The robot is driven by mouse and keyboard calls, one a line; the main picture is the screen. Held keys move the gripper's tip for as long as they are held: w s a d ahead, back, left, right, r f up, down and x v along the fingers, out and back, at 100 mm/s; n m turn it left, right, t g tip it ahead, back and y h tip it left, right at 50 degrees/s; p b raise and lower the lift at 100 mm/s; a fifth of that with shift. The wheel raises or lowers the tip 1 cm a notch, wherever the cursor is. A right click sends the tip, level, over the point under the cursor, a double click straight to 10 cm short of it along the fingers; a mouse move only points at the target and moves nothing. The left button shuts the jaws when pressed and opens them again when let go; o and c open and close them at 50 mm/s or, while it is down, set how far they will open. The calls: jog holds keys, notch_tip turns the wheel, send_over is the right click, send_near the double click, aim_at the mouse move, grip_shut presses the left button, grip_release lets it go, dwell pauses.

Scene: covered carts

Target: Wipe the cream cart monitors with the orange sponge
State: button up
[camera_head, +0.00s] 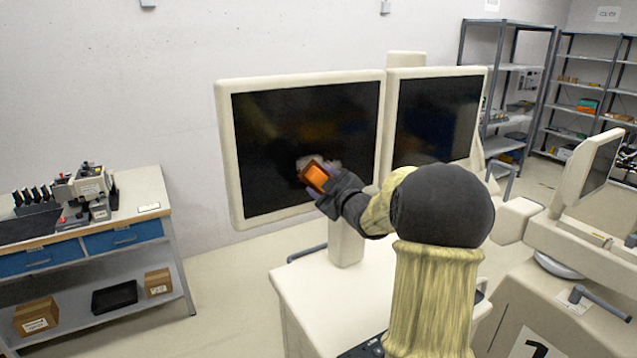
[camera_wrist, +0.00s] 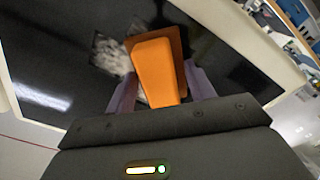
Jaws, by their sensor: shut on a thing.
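Two cream-framed monitors stand side by side on a cream cart (camera_head: 318,290). The left monitor (camera_head: 308,128) has a dark screen with a pale, whitish smudge near its lower middle. The right monitor (camera_head: 437,118) is dark, and its lower part is partly behind my arm. My gripper (camera_head: 322,183) is shut on the orange sponge (camera_head: 317,176) in front of the left monitor. The sponge (camera_wrist: 156,70) also shows between the fingers in the wrist view, beside the pale smudge (camera_wrist: 117,54) on the screen. I cannot tell whether the sponge touches the screen.
Another cream cart with a tilted monitor (camera_head: 588,168) stands at the right. A workbench (camera_head: 150,213) with a device and lower-shelf boxes stands at the left. Grey shelving (camera_head: 505,68) stands at the back right. Bare floor (camera_head: 228,262) lies between bench and cart.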

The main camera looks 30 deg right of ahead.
aim_at(342, 165)
jog(key=shift+d, duration=0.75)
jog(key=shift+d, duration=0.1)
jog(key=shift+w+d+p, duration=0.1)
jog(key=shift+d+p, duration=0.6)
jog(key=shift+d, duration=0.9)
jog(key=shift+d+p, duration=0.55)
jog(key=shift+d, duration=1.15)
jog(key=shift+w+r+p, duration=0.1)
jog(key=shift+r+p, duration=0.4)
jog(key=shift+r, duration=0.3)
